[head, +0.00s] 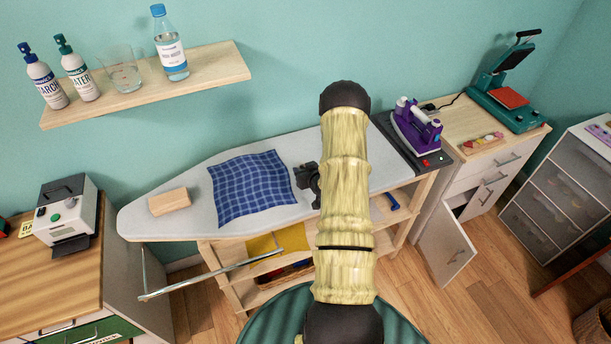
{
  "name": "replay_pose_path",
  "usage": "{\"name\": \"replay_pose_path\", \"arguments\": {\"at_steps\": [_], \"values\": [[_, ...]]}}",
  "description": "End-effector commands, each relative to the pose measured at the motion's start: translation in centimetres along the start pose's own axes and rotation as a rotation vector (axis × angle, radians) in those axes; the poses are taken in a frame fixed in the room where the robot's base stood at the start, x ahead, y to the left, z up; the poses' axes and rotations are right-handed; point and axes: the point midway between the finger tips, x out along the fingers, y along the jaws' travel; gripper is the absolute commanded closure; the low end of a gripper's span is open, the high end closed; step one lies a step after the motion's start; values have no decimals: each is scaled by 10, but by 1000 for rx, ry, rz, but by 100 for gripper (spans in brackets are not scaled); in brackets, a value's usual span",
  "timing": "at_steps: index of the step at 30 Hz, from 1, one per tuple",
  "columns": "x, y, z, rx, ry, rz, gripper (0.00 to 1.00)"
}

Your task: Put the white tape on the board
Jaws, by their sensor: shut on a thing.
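The board is a long grey-white ironing board (240,150) against the wall. I cannot make out any white tape in the head view. My gripper (308,180) is a small dark shape over the board's middle, just right of the blue checked cloth. My own arm covers much of it. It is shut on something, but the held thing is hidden. I cannot tell whether it touches the board.
A blue checked cloth (250,187) and a wooden block (169,202) lie on the board. A purple iron (416,125) stands at its right end. A wall shelf (215,70) with bottles and a glass hangs above. A cabinet door (446,245) stands open at right.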

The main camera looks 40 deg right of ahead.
Motion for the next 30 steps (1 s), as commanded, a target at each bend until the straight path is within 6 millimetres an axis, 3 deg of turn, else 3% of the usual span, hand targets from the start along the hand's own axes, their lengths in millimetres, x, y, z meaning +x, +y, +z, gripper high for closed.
{"name": "replay_pose_path", "arguments": {"at_steps": [11,21,30], "values": [[2,0,4,0,0,0,75],[19,0,35,0,-1,0,75],[21,0,38,-1,1,0,75]]}}
